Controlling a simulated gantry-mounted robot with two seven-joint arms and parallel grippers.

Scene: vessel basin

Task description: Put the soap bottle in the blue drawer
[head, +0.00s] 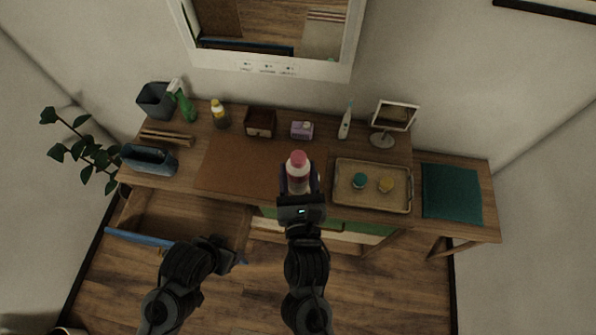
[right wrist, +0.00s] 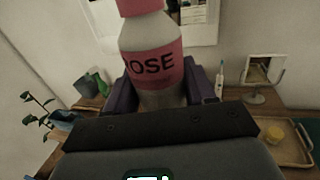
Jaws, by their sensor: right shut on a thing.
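The soap bottle (head: 298,176), white with a pink cap and a pink label, is upright between the fingers of my right gripper (head: 300,186). In the right wrist view the bottle (right wrist: 152,62) shows the letters "OSE", and dark purple fingers close on both its sides. The grip is above the front edge of the table, near its middle. The blue drawer (head: 135,237) is pulled out under the left part of the table, with its blue front toward me. My left gripper (head: 232,258) is beside the drawer's front right corner; its fingers are too dark to read.
A brown mat (head: 235,170) covers the middle of the table. A wicker tray (head: 372,206) with two small jars stands right of the bottle. A blue-grey bin (head: 150,160), a yellow-capped bottle (head: 219,118) and a green spray bottle (head: 186,107) stand at left.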

